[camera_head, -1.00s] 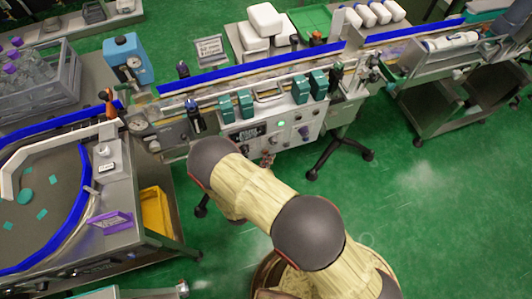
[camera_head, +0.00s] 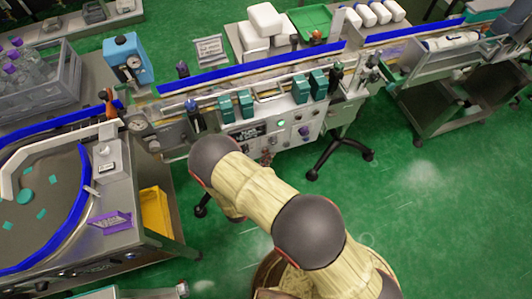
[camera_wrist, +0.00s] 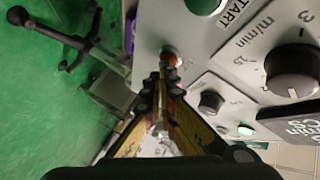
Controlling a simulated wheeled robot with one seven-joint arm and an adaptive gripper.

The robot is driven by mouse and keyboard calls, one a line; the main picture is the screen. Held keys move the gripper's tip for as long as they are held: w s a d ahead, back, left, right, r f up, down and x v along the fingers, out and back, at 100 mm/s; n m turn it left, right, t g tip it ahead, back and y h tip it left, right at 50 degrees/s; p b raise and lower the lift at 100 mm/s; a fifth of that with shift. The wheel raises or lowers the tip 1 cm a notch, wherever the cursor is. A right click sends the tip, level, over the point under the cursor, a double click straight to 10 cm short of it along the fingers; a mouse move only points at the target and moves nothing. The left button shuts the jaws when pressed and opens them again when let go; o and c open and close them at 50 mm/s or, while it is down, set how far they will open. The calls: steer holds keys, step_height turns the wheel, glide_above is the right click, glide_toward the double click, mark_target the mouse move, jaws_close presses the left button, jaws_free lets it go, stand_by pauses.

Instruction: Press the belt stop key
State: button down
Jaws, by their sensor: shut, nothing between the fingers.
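A red-orange round button (camera_wrist: 172,58) sits on the light grey control panel (camera_wrist: 225,42) in the wrist view, beside a green button (camera_wrist: 203,4) labelled START. My gripper (camera_wrist: 162,76) is shut and empty. Its fingertips are just below the red button in the picture and overlap its lower edge; whether they touch it I cannot tell. In the head view the control panel (camera_head: 270,137) is on the front of the conveyor, and my arm hides most of the gripper.
A large black dial (camera_wrist: 292,72) marked m/min, a smaller black knob (camera_wrist: 210,101) and a lit green lamp (camera_wrist: 245,129) are close by on the panel. A black-footed stand (camera_head: 340,150) is right of the panel. Green floor is free in front.

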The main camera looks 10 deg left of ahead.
steer(key=shift+s, duration=0.1)
stand_by(0.3)
steer(key=shift+s+d, duration=0.4)
steer(key=shift+s, duration=0.2)
steer(key=s+d, duration=0.1)
steer(key=s+p, duration=0.1)
steer(key=s, duration=0.1)
steer(key=s+d, duration=0.1)
steer(key=shift+s+d+p, duration=0.15)
steer(key=shift+d+p, duration=0.2)
stand_by(0.9)
